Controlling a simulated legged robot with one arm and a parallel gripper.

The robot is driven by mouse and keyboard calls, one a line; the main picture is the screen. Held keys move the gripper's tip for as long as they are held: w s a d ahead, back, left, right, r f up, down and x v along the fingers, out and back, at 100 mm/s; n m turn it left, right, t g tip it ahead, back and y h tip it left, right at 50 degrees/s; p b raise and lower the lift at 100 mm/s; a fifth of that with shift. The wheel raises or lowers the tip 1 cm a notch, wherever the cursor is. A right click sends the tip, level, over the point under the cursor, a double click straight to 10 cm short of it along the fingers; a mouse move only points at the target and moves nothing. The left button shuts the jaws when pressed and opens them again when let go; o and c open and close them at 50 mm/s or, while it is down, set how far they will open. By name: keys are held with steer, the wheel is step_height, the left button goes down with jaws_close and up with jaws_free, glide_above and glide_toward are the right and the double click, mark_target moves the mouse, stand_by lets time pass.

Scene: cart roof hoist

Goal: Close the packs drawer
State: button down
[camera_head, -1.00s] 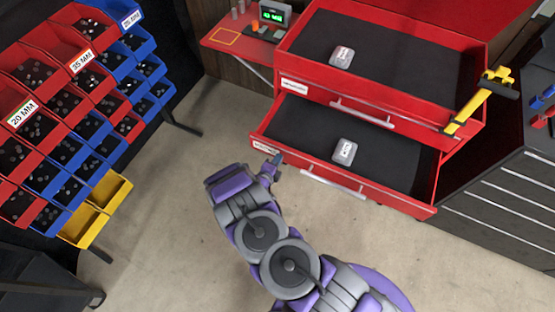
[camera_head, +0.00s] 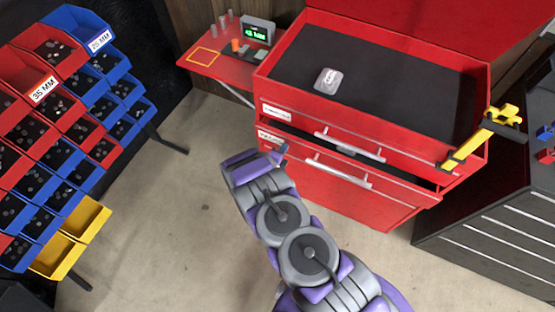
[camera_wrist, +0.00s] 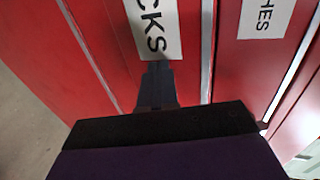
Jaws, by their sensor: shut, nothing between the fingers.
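The packs drawer (camera_head: 315,187) is the lower drawer of the red cabinet in the head view. It is nearly shut, with a narrow dark gap above its front, wider toward the right. Its bar handle (camera_head: 338,174) runs along the front. My gripper (camera_head: 281,150) is shut and empty at the left part of the drawer front. In the wrist view the fingers (camera_wrist: 157,85) are at the white label ending in "CKS" (camera_wrist: 153,28), seemingly against or very near the red front. Contact cannot be told for certain.
The upper drawer (camera_head: 300,113) is above, its label partly reading "HES" (camera_wrist: 265,15) in the wrist view. A pale pack (camera_head: 328,80) lies on the black surface above. A yellow tool (camera_head: 482,135) is at the cabinet's right. Bins (camera_head: 75,220) stand left; floor between is clear.

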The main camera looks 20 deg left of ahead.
mark_target(287, 142)
steer(key=w, duration=0.5)
steer(key=shift+d, duration=0.25)
steer(key=shift+w+r, duration=0.15)
steer(key=shift+w, duration=0.15)
steer(key=shift+w, duration=0.1)
